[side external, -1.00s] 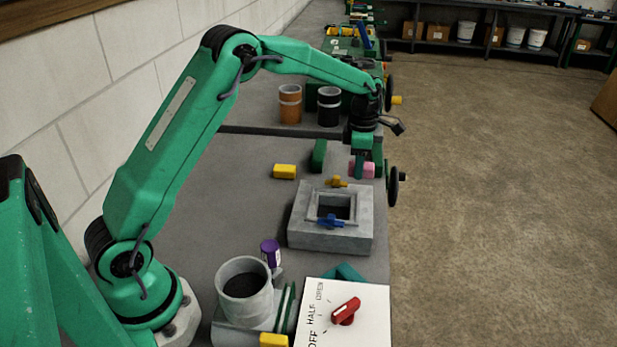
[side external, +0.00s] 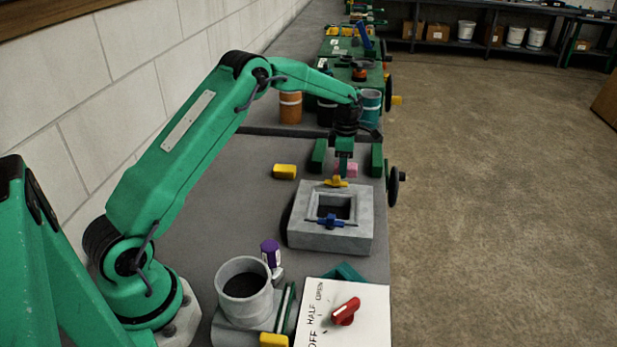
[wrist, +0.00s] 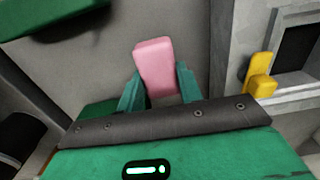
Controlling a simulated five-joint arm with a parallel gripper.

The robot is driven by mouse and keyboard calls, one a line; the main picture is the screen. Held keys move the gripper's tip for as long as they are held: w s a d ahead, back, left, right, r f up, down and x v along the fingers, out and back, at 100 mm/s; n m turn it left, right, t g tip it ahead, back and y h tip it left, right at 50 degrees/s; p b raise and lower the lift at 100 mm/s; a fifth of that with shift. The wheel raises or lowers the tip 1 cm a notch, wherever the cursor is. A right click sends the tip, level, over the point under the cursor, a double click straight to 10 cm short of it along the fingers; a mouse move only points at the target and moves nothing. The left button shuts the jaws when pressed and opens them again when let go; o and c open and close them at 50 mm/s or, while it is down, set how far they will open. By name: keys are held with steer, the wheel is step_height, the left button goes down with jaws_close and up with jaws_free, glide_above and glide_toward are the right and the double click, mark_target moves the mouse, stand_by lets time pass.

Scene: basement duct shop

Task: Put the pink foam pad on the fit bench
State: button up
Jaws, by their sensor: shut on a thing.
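The pink foam pad (side external: 351,169) shows beside and partly behind my gripper (side external: 343,172) in the side external view. In the wrist view the pad (wrist: 155,66) stands between the two teal fingers, and my gripper (wrist: 160,90) is shut on it. I cannot tell clearly whether its lower end is off the surface. The near grey bench top (side external: 235,195) lies under the arm, and a farther grey bench top (side external: 260,118) continues behind it. No label shows which one is the fit bench.
A grey square duct block (side external: 350,235) with a yellow handle (side external: 337,182) and a blue handle (side external: 331,221) sits nearest the gripper. Green blocks (side external: 318,155) (side external: 377,160) flank it. A yellow block (side external: 285,171) lies left. Orange (side external: 290,107) and teal (side external: 370,106) cups stand behind.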

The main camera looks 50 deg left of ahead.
steer(key=shift+f, duration=1.7)
steer(key=shift+f, duration=0.15)
steer(key=o, duration=1)
steer(key=shift+c, duration=0.2)
step_height(320, 180, up, 12)
steer(key=shift+r, duration=0.2)
